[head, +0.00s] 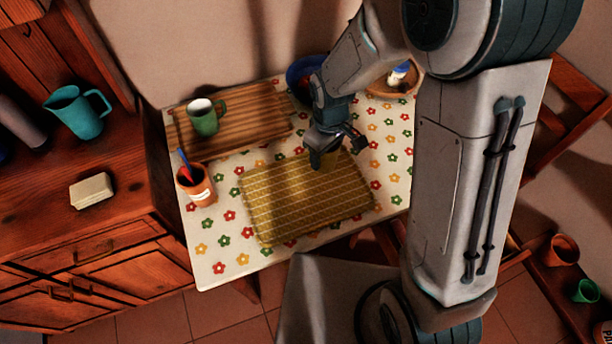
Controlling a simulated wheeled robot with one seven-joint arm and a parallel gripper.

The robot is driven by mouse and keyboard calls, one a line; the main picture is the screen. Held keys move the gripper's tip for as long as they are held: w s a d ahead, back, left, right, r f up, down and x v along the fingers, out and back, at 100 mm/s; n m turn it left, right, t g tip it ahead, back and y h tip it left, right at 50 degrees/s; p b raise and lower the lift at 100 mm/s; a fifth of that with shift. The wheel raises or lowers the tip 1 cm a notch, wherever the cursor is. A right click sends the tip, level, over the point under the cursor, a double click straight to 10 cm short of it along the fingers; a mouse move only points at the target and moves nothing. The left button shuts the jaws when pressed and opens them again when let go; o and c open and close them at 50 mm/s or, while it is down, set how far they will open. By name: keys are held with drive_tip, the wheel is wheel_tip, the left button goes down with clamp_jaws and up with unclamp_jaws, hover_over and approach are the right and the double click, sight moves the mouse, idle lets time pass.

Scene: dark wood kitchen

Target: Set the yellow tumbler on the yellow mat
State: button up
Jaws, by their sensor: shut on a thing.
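The yellow mat (280,215) lies flat on the flowered tablecloth, with a pale grid pattern on it. My gripper (337,150) points down over the mat's far edge, right of its middle. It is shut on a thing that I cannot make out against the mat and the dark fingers. It is most likely the yellow tumbler, which I see nowhere else in view. I cannot tell whether the held thing touches the mat. The near and left parts of the mat are bare.
A striped wooden board (240,115) bears a green mug (204,120). An orange cup (197,188) with a red and a blue utensil stands left of the mat. A blue bowl (297,72) and a round wooden tray (408,84) stand behind my arm.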

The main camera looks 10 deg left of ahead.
drive_tip(key=s+a+f, duration=0.1)
drive_tip(key=s+a, duration=0.1)
drive_tip(key=s+a+f, duration=0.1)
drive_tip(key=a+f, duration=0.1)
drive_tip(key=shift+s+a+f+p, duration=0.15)
drive_tip(key=shift+s+f+p, duration=0.15)
drive_tip(key=shift+s, duration=0.1)
drive_tip(key=shift+f, duration=2)
drive_tip(key=shift+f, duration=0.1)
drive_tip(key=shift+f, duration=0.15)
drive_tip(key=o, duration=1)
drive_tip(key=shift+c, duration=0.2)
drive_tip(key=shift+r, duration=0.2)
drive_tip(key=shift+w+r, duration=0.1)
drive_tip(key=shift+r, duration=0.5)
wheel_tip(320, 180, up, 11)
